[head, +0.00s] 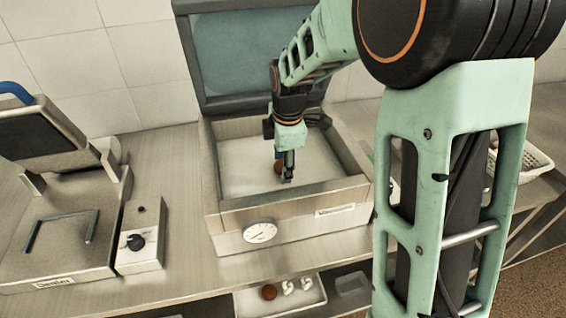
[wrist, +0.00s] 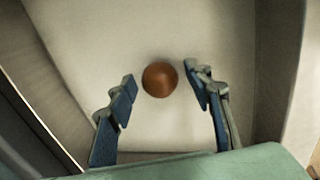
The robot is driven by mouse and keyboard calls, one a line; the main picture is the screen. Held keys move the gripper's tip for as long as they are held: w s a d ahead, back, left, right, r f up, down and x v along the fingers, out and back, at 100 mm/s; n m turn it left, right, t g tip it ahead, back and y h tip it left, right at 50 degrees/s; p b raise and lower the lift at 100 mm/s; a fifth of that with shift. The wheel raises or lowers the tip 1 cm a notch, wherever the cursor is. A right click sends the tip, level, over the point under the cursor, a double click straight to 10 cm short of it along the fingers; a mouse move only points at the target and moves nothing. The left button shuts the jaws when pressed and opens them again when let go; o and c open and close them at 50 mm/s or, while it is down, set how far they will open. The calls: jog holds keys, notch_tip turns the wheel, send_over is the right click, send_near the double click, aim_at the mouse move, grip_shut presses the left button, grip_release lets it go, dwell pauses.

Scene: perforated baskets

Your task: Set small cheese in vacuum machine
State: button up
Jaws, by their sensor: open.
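The vacuum machine (head: 290,208) stands on the counter with its lid raised, showing a light chamber floor. A small round brown-orange piece, which looks like the small cheese (wrist: 160,79), rests on that floor in the wrist view. In the head view it is mostly hidden behind my gripper (head: 287,168), which reaches down into the chamber. In the wrist view my gripper (wrist: 157,88) is open, its two blue-padded fingers apart. The cheese lies between and slightly beyond the fingertips, with no finger seen touching it.
A sealer (head: 65,215) with a raised top stands left of the machine, beside a small control box (head: 140,240) with a knob. A white perforated basket (head: 537,160) is at the right. A tray (head: 245,304) on the lower shelf holds a brown ball and white pieces.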

jog(key=shift+r, duration=0.6)
jog(key=v, duration=1.1)
jog(key=shift+r, duration=0.1)
